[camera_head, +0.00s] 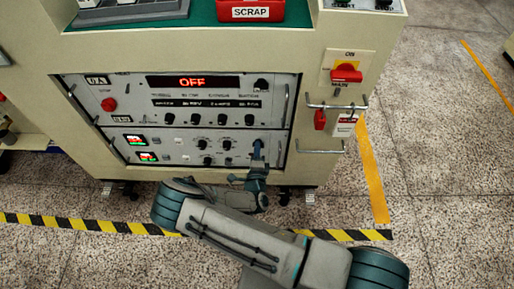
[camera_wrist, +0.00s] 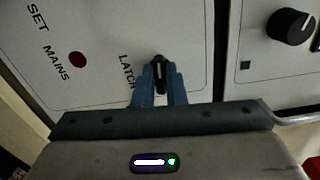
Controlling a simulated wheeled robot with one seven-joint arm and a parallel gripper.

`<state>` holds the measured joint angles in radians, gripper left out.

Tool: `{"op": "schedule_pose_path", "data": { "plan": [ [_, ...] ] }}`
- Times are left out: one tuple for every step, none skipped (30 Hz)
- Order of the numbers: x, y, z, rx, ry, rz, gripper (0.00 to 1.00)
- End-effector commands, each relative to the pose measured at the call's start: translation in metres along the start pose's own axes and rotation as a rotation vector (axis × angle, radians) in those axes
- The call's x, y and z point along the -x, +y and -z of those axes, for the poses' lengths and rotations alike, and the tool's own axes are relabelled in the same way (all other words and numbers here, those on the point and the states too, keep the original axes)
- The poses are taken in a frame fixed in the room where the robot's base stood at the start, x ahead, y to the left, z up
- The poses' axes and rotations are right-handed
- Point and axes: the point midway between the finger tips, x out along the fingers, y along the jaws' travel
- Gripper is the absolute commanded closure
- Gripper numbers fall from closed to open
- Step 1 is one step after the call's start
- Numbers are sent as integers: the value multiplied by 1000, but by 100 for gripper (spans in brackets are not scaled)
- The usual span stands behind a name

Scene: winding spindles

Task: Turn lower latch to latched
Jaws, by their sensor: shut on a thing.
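The lower latch (camera_wrist: 159,68) is a small black knob with a pale pointer line on the lower panel, beside the printed word LATCH in the wrist view. Its pointer runs nearly straight up in that view. My gripper (camera_wrist: 160,82) is shut on the latch, with one blue finger on each side of it. In the head view my gripper (camera_head: 257,148) reaches the right end of the lower panel (camera_head: 180,158) and hides the latch. I cannot tell from the markings in view which position the latch is in.
The upper panel (camera_head: 190,92) has an OFF display and several knobs. A black knob (camera_wrist: 291,26) lies to the right of the latch in the wrist view. Metal handles (camera_head: 322,148) stick out at the cabinet's right, below a red switch (camera_head: 346,75). The floor in front has striped tape.

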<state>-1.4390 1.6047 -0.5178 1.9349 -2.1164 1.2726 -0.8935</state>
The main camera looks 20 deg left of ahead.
Motion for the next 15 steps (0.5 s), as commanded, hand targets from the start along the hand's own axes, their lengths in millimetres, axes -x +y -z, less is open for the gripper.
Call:
{"op": "schedule_pose_path", "data": {
  "plan": [
    [0, 0, 0, 22, -1, -1, 100],
    [0, 0, 0, 35, -1, -1, 100],
    [0, 0, 0, 49, -1, -1, 100],
    [0, 0, 0, 60, -1, -1, 100],
    [0, 0, -1, 69, -1, -1, 100],
    [0, 0, -1, 79, -1, -1, 100],
    [0, 0, -1, 86, -1, -1, 100],
    [0, 1, -1, 92, -1, -1, 100],
    [0, 1, -1, 99, -1, -1, 100],
    [0, 1, -1, 103, -1, -1, 100],
    [0, 1, 0, 106, -1, -1, 100],
    [0, 1, 0, 109, -1, -1, 100],
    [0, 1, 0, 111, -1, -1, 100],
    [0, 1, 0, 112, -1, -1, 100],
    [0, 1, 0, 113, -1, -1, 100]
  ]
}}
